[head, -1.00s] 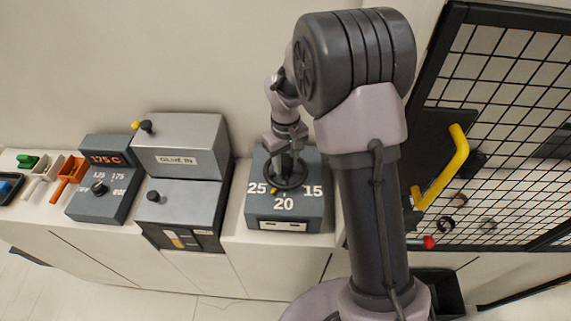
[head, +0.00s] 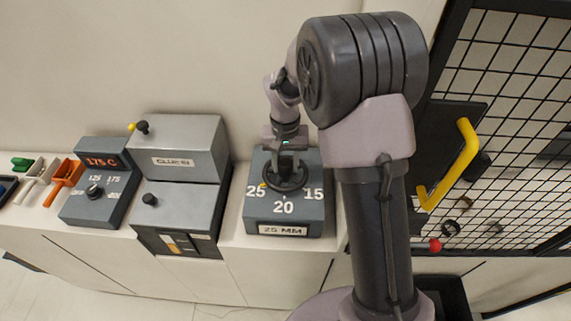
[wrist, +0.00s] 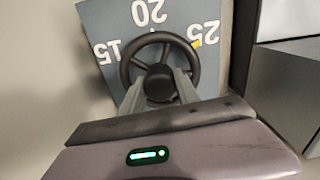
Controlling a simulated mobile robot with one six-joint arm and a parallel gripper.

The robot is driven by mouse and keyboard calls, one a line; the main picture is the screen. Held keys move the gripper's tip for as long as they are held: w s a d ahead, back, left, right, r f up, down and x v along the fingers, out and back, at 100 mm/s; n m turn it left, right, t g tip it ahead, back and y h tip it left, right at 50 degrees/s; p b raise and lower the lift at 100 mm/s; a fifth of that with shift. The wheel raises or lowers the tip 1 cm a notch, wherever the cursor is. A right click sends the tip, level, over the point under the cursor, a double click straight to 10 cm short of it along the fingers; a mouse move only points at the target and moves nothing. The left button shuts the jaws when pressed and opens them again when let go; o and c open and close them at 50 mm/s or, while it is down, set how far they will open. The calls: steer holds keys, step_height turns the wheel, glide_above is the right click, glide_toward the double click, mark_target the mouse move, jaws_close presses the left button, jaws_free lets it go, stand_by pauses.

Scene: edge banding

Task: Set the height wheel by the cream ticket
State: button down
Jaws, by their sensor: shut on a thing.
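The dark height wheel (head: 286,190) sits on top of a grey box (head: 260,215) marked 25, 20 and 15. My gripper (head: 287,165) points down and is shut on the wheel's hub; in the wrist view its fingers (wrist: 159,86) hold the hub inside the spoked rim. A yellow mark (wrist: 196,44) on the wheel lies beside the 25. The plate (head: 283,230) on the box front reads 25 MM. A small cream piece (head: 180,240) shows in the dark panel of the neighbouring machine; I cannot read any writing on it or tell whether it is the ticket.
Left of the box stands a grey machine (head: 177,205) with two black knobs. Further left is a temperature box (head: 95,205) reading 175 C, then orange, white and green tools. A mesh door (head: 500,130) with a yellow handle (head: 455,165) stands right of my arm.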

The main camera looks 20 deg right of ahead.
mark_target(285, 162)
stand_by(0.4)
steer(key=c, duration=0.9)
jaws_free()
step_height(285, 162, up, 18)
steer(key=p, duration=0.3)
steer(key=shift+f, duration=0.25)
